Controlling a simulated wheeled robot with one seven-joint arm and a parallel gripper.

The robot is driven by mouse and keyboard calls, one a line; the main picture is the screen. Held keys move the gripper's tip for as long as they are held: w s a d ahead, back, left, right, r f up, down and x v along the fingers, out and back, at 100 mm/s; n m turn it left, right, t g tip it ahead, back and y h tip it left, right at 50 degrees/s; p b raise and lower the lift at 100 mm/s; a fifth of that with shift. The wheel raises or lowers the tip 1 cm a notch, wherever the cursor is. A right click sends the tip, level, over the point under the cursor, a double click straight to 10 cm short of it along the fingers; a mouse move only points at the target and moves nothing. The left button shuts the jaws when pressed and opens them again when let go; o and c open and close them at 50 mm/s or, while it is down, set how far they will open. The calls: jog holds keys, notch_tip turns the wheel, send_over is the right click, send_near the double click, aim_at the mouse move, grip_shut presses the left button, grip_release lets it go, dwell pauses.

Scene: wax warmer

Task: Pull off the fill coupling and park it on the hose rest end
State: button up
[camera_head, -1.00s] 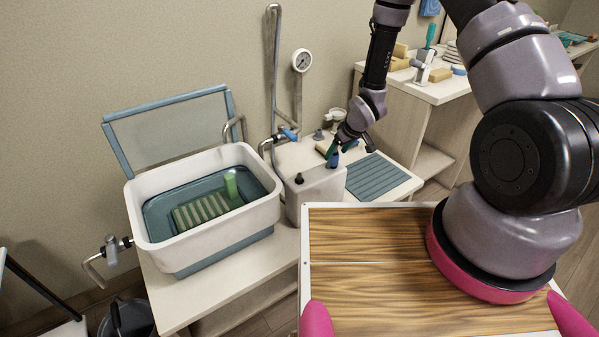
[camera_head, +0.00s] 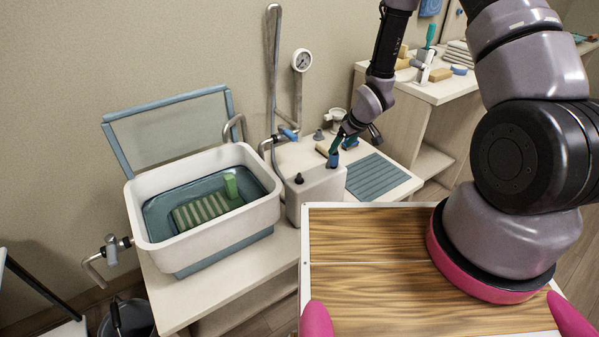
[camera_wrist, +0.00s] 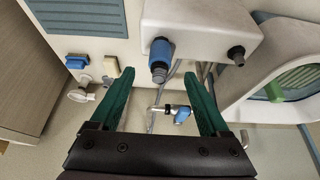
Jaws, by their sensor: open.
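A blue coupling (camera_head: 333,159) with a grey end stands on the white box-shaped unit (camera_head: 316,188) beside the basin. In the wrist view the blue coupling (camera_wrist: 161,52) lies just beyond my fingertips, roughly between their lines. My gripper (camera_head: 344,146) is close to the coupling; its green fingers are open and empty in the wrist view (camera_wrist: 160,76). A grey hose (camera_head: 273,65) runs up the wall behind the unit. I cannot tell for sure which part is the hose rest end.
A white basin (camera_head: 150,232) with teal inside stands left of the unit. A dark knob (camera_wrist: 236,54) is on the unit. A blue-handled valve (camera_head: 288,134) is on the wall pipe. A ribbed blue mat (camera_head: 374,177) lies to the right. A small blue item (camera_wrist: 76,61) and a beige block (camera_wrist: 110,66) lie nearby.

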jog(key=shift+v, duration=0.9)
jog(key=s+d+r+m+t+h, duration=0.1)
jog(key=s+d+r+m, duration=0.2)
jog(key=r, duration=0.8)
jog(key=s+d+r+m+h, duration=0.1)
jog(key=s+d+r, duration=0.25)
jog(key=r, duration=0.75)
jog(key=s+d+r+m+t+h, duration=0.15)
jog(key=d+r, duration=0.35)
jog(key=r, duration=0.5)
jog(key=s+r+m+y, duration=0.2)
jog(key=s+r+m, duration=0.3)
jog(key=s+r, duration=0.8)
jog(key=s, duration=0.3)
jog(key=shift+s+a+r+y, duration=0.35)
jog(key=shift+s+a, duration=0.05)
jog(key=shift+m, duration=0.25)
